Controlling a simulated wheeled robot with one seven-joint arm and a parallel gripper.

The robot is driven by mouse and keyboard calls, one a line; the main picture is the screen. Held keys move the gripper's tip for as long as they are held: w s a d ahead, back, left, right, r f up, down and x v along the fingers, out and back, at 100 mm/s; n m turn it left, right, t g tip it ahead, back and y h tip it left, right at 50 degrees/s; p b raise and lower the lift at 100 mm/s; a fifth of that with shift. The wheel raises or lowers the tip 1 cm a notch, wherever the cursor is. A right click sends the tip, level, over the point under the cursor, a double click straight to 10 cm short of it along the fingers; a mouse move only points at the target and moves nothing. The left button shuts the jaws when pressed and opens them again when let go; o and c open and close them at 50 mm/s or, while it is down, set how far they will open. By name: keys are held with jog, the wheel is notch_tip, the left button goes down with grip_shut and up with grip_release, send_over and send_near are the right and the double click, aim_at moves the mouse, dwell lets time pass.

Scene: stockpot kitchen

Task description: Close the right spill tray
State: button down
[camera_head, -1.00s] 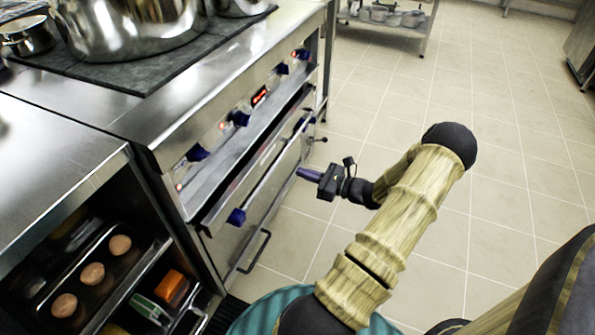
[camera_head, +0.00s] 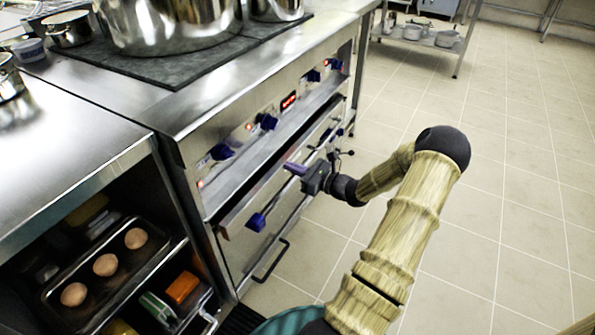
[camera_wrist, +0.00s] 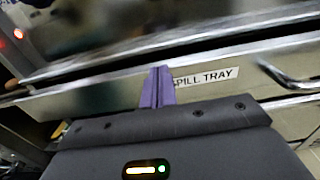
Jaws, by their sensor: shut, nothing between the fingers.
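The spill tray (camera_head: 250,203) is a long, narrow steel drawer front below the stove's knob panel in the head view. A dark gap shows above it, so it stands partly out. In the wrist view its front (camera_wrist: 100,97) carries a label reading "PILL TRAY", its first letter hidden by my fingers. My gripper (camera_head: 292,168) is shut and empty, with its purple fingertips pointing at the tray front. In the wrist view the fingertips (camera_wrist: 157,87) overlap the front just left of the label; I cannot tell whether they touch it.
A metal handle (camera_wrist: 290,78) is to the right of the label. The stove panel has blue knobs (camera_head: 222,152) and a red display (camera_head: 288,101). An oven handle (camera_head: 272,262) is below. Large pots (camera_head: 170,22) stand on top. Tiled floor (camera_head: 490,210) to the right is clear.

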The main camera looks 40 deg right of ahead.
jog(key=p+x, duration=0.1)
jog(key=x, duration=0.1)
jog(key=shift+w+a+p, duration=0.15)
jog(key=shift+w+p, duration=0.2)
jog(key=shift+p, duration=0.05)
jog(key=shift+s, duration=0.15)
